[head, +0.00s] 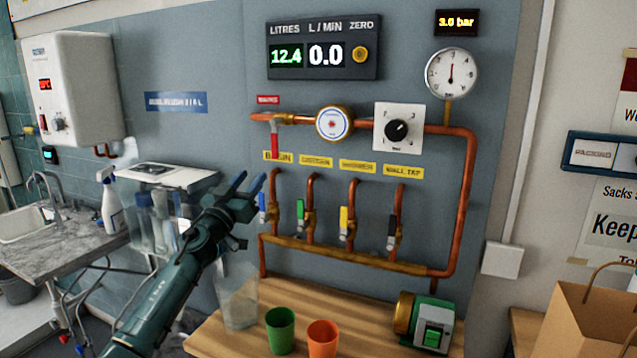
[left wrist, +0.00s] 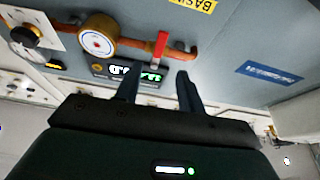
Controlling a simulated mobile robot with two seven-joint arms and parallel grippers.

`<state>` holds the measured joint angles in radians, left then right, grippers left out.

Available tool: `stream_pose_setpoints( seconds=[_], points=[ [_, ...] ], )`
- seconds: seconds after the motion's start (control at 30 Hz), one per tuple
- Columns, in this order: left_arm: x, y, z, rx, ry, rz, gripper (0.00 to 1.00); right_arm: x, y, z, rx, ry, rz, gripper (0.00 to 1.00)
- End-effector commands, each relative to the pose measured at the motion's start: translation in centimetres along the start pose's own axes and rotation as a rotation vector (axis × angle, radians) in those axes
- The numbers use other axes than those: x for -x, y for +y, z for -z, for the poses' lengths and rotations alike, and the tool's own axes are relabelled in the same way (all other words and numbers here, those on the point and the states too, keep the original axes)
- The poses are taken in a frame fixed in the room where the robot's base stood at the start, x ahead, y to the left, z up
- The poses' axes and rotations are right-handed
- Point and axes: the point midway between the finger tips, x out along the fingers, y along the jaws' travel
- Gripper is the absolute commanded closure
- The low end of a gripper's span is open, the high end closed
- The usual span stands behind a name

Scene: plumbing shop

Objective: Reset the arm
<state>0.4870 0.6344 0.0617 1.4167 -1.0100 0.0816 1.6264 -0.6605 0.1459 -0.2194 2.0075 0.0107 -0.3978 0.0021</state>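My left arm comes in from the lower left in the head view. Its dark green gripper (head: 249,181) has two blue fingers pointing up, set apart with nothing between them. They are in front of the pipe panel, just left of the basin tap's blue lever (head: 262,206) and below the red lever (head: 274,144). I cannot tell whether a finger touches anything. In the left wrist view the gripper (left wrist: 157,88) also shows spread, empty fingers, with the red lever (left wrist: 160,45) beyond them. My right gripper is not in view.
A green cup (head: 280,331), an orange cup (head: 322,337), a clear jug (head: 238,300) and a green-cased pump (head: 424,322) stand on the wooden bench (head: 285,292). A paper bag (head: 590,322) is at the right. A spray bottle (head: 111,206) is by the sink.

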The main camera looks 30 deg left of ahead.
Motion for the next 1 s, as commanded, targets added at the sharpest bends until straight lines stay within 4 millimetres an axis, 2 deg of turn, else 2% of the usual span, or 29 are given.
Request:
stream_pose_setpoints(
  seconds=[0.17, 0.27, 0.37, 0.5, 0.57, 0.7, 0.83, 0.9, 1.0],
  points=[
    [0.2, 0.3, -0.5, 0.000, -0.006, -0.002, 0.61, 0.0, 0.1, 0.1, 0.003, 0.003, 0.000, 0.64],
    [1.4, 1.6, -2.8, -0.005, -0.039, -0.009, 0.61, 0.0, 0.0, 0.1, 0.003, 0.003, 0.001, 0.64],
    [4.2, 4.2, -7.1, -0.019, -0.108, -0.020, 0.61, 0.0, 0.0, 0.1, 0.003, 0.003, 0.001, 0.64],
    [10.6, 9.0, -14.2, -0.041, -0.248, -0.039, 0.61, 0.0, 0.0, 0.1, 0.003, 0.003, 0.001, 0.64],
    [13.8, 11.0, -16.9, -0.048, -0.316, -0.048, 0.61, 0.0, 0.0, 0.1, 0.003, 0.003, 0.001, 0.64],
    [21.9, 15.7, -22.0, -0.059, -0.486, -0.080, 0.61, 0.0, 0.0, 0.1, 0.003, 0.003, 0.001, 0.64],
    [30.3, 20.1, -25.2, -0.062, -0.657, -0.128, 0.61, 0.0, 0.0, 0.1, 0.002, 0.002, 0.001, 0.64],
    [34.9, 22.4, -26.1, -0.057, -0.749, -0.162, 0.61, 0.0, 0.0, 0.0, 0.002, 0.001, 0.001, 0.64],
    [40.7, 25.4, -26.6, -0.047, -0.864, -0.216, 0.61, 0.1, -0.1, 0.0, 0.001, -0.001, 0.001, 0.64]
  ],
)
